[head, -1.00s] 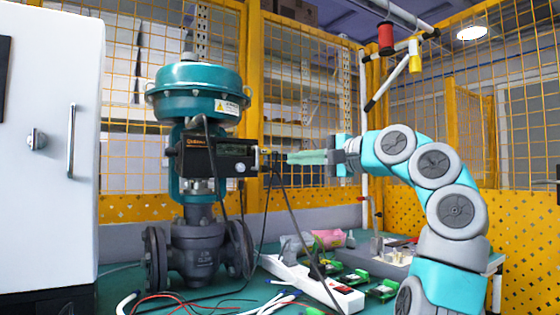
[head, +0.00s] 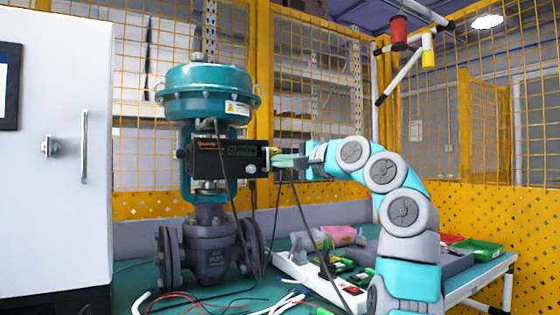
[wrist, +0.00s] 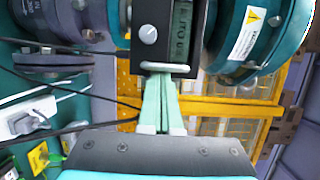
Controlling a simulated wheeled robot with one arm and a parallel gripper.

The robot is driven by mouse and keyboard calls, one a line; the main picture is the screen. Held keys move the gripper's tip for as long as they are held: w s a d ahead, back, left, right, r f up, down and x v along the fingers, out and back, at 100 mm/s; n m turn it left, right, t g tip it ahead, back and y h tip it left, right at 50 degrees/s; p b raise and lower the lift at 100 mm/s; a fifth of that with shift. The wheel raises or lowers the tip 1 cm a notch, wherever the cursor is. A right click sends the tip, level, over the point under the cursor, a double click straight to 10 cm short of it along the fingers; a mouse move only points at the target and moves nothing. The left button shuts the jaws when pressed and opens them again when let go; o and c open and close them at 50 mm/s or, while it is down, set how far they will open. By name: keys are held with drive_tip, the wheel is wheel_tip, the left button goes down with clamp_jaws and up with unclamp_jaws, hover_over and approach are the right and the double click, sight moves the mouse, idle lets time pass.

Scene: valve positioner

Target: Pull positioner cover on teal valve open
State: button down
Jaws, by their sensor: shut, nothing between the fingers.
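The teal valve (head: 207,90) stands upright on the bench, left of centre in the head view. Its black positioner (head: 215,158) is fixed to the valve's front, with a small display and a pale round knob on the face. The positioner cover (wrist: 165,40) fills the top middle of the wrist view, with a pale bar-like handle (wrist: 165,67) along its near edge. My gripper (head: 275,163) is right of the positioner, its fingertips at or very near its right end. In the wrist view the pale green fingers (wrist: 160,85) are together, tips beside the handle. Whether they touch it I cannot tell.
A white cabinet (head: 55,150) stands close on the left. Black cables (head: 300,215) hang from the positioner. A white power strip (head: 310,275), loose wires and several green boards lie on the bench. A yellow mesh fence (head: 310,100) runs behind.

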drive_tip(key=shift+r, duration=0.1)
drive_tip(key=shift+w+d+r+m+t+b, duration=0.1)
drive_tip(key=shift+d+r+m+t+b, duration=0.25)
drive_tip(key=shift+r+b, duration=0.4)
drive_tip(key=shift+s+d+r+m+t+b, duration=0.1)
drive_tip(key=shift+s+d+m+t+b, duration=0.15)
drive_tip(key=shift+b, duration=0.45)
drive_tip(key=shift+s+a+f+m+t+h+b, duration=0.1)
drive_tip(key=shift+s+f+m+t+h+b, duration=0.2)
drive_tip(key=shift+s+h+b, duration=0.5)
